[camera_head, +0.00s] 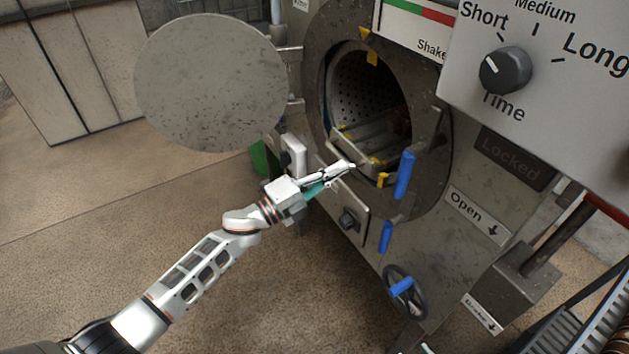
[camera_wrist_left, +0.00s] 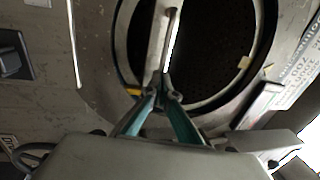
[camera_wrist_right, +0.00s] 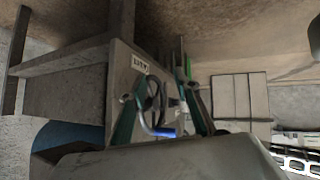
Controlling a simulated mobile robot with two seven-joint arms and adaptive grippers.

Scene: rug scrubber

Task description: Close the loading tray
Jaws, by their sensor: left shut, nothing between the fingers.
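The loading tray (camera_head: 345,146) is a grey metal tray in the round opening of the machine. Its front end is at the opening's lower lip, and its rear part lies inside the dark perforated drum (camera_head: 368,88). My left gripper (camera_head: 350,166) is shut and empty, with its fingertips at the tray's front end. In the left wrist view the closed fingertips (camera_wrist_left: 163,82) meet at a pale bar that looks like the tray's front edge (camera_wrist_left: 170,35); contact cannot be told. My right gripper (camera_wrist_right: 160,97) is open and empty, low by the machine's underside.
The round door (camera_head: 210,82) stands swung open at left. Blue handles (camera_head: 404,176) and a handwheel (camera_head: 407,295) stick out from the machine's front. A control panel with a time knob (camera_head: 505,70) overhangs at upper right. The floor at left is clear.

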